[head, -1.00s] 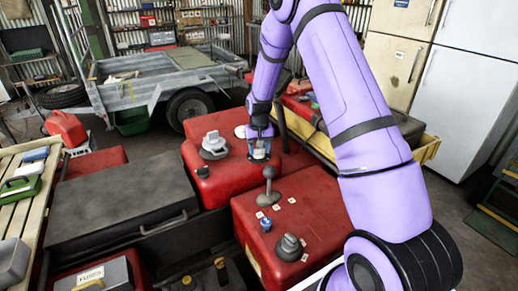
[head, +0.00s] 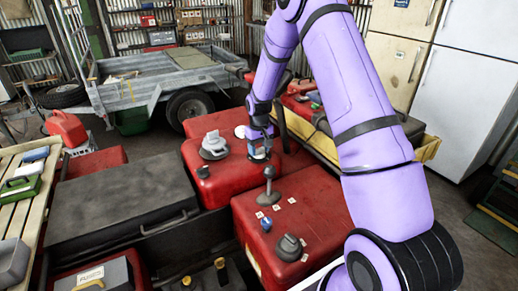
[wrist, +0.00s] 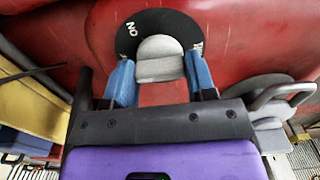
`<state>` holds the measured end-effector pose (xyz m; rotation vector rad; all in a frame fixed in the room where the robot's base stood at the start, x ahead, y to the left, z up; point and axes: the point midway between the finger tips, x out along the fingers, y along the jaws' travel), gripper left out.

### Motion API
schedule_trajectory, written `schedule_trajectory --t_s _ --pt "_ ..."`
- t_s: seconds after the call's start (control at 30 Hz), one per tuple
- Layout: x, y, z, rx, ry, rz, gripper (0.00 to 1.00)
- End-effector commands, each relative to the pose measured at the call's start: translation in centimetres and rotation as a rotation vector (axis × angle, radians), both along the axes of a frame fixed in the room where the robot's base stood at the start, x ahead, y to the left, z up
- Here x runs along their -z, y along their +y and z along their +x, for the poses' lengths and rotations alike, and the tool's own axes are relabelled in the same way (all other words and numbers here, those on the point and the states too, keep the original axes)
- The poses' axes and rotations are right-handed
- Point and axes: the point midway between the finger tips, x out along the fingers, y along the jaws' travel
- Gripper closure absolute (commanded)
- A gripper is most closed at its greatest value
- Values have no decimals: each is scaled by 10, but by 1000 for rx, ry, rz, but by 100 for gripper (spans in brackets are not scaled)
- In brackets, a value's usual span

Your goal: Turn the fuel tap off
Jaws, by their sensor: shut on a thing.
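The fuel tap (wrist: 160,62) shows in the wrist view as a grey knob with a rounded top edge. It sits on a black round plate (wrist: 180,22) on a red tank. White "ON" lettering is on the plate left of the knob, and a partly hidden white mark is at its right edge. My gripper (wrist: 160,78) is shut on the knob, with one blue fingertip on each side. In the head view my gripper (head: 260,152) points down at the tank top and hides most of the tap.
The red tank (head: 215,180) also bears a grey cap (head: 214,146) left of my gripper. A grey lever (head: 269,188) stands on the nearer red body, with a grey knob (head: 289,246) nearer still. A yellow-edged tray (head: 428,152) lies to the right.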

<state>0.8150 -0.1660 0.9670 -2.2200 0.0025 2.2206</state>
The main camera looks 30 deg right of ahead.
Motion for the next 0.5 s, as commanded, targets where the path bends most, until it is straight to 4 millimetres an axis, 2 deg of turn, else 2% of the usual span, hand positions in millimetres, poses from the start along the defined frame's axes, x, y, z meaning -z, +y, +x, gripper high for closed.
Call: schedule_trajectory --t_s 0.07,0.1,0.17,0.2,0.5 --pt "0 0 0 0 -1 0 73" --pt "0 0 0 1 -1 0 40" --pt "0 0 0 1 -1 0 26" --pt "0 0 0 1 -1 0 23" --pt "-3 0 0 1 -1 0 23"
